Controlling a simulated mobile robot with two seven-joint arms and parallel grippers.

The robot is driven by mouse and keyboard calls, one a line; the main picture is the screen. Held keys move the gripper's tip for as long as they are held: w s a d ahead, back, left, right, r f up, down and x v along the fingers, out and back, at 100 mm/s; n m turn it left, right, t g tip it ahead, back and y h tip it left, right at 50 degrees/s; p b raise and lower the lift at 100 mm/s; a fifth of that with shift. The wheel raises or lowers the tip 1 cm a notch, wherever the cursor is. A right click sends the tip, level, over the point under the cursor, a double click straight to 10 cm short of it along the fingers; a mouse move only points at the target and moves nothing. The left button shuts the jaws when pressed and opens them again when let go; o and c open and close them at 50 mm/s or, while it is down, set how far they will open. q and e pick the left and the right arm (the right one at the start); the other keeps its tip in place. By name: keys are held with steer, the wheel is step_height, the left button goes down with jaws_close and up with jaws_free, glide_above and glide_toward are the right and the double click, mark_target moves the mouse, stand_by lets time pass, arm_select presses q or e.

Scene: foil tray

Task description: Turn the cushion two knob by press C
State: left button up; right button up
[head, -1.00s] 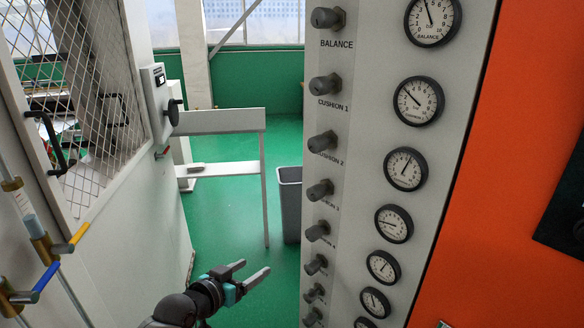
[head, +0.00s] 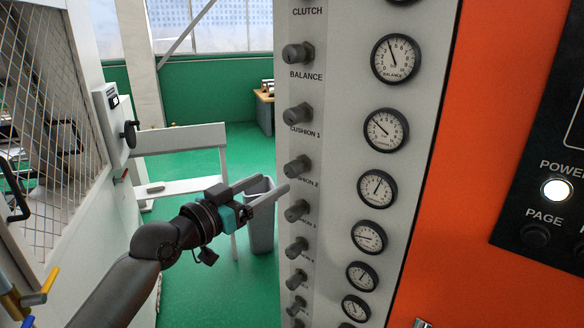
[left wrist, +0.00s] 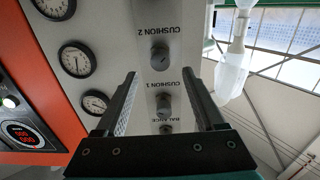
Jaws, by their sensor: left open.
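The cushion two knob (head: 297,166) is a dark grey round knob on the pale panel, above its printed label. It also shows in the left wrist view (left wrist: 160,56), upside down, ahead of and roughly between my fingertips. My left gripper (head: 273,185) is open and empty, its two parallel fingers pointing at the knob column, just left of and slightly below the cushion two knob in the head view. A gap to the knob seems to remain. In the left wrist view both fingers (left wrist: 160,76) stand wide apart. My right gripper is not in view.
The cushion one knob (head: 298,113) and balance knob (head: 298,54) sit above, more knobs below. Several round gauges (head: 386,130) line the panel's right side. An orange panel (head: 460,130) lies further right. A grey bin (head: 262,232) and a mesh door (head: 50,130) stand left.

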mark_target(288, 173)
arm_select(q)
steer(key=x, duration=0.8)
steer(key=shift+w+d, duration=0.15)
steer(key=shift+w, duration=0.05)
jaws_close()
stand_by(0.4)
